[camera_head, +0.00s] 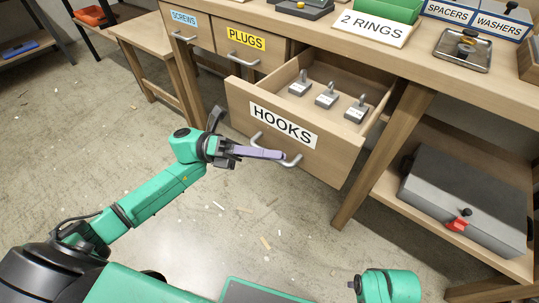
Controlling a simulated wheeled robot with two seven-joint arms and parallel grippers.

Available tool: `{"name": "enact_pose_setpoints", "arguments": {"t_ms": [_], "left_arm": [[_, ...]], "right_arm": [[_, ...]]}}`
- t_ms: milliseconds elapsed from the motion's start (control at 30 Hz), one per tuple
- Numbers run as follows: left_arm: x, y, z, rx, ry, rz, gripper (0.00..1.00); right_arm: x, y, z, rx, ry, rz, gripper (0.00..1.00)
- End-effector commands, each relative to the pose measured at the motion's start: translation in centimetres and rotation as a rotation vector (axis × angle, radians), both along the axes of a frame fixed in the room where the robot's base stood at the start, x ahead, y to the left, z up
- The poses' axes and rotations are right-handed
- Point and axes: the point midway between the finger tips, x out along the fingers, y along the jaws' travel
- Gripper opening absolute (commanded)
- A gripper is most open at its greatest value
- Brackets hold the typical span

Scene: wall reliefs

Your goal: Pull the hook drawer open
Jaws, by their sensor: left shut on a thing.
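The hook drawer (335,160) is a light wooden drawer with a white "HOOKS" label (283,127). It stands out from the bench, open, with three grey hooks (326,97) on blocks inside. My left gripper (279,154) reaches in from the left and is shut on the curved metal drawer handle (294,163), below the label. Its fingers hide the middle of the handle. My right gripper is not in view; only a green part of my right arm shows at the bottom right.
Shut drawers labelled "SCREWS" (185,28) and "PLUGS" (244,47) are to the left. A grey box with a red latch (464,204) sits on the low shelf at right. A bench leg (385,152) stands just right of the drawer. The floor in front is clear except for small scraps.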

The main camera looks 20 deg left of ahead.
Motion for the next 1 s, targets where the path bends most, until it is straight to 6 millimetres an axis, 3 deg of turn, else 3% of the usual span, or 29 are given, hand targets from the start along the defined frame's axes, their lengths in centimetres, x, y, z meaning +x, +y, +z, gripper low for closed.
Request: {"name": "enact_pose_setpoints", "arguments": {"t_ms": [433,467,500,533,1000], "left_arm": [[0.02,0.03,0.03,0.001,0.0,0.0,0.0],[0.02,0.03,0.03,0.001,0.0,0.001,0.26],[0.02,0.03,0.03,0.001,0.0,0.001,0.42],[0.02,0.03,0.03,0.001,0.0,0.001,0.45],[0.03,0.22,-0.04,0.0,0.0,0.0,0.45]], "right_arm": [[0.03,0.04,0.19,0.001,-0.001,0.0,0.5],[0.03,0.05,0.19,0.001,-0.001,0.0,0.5],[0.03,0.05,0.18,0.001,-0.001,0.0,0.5],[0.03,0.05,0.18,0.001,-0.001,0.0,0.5],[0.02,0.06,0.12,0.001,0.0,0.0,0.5]]}}
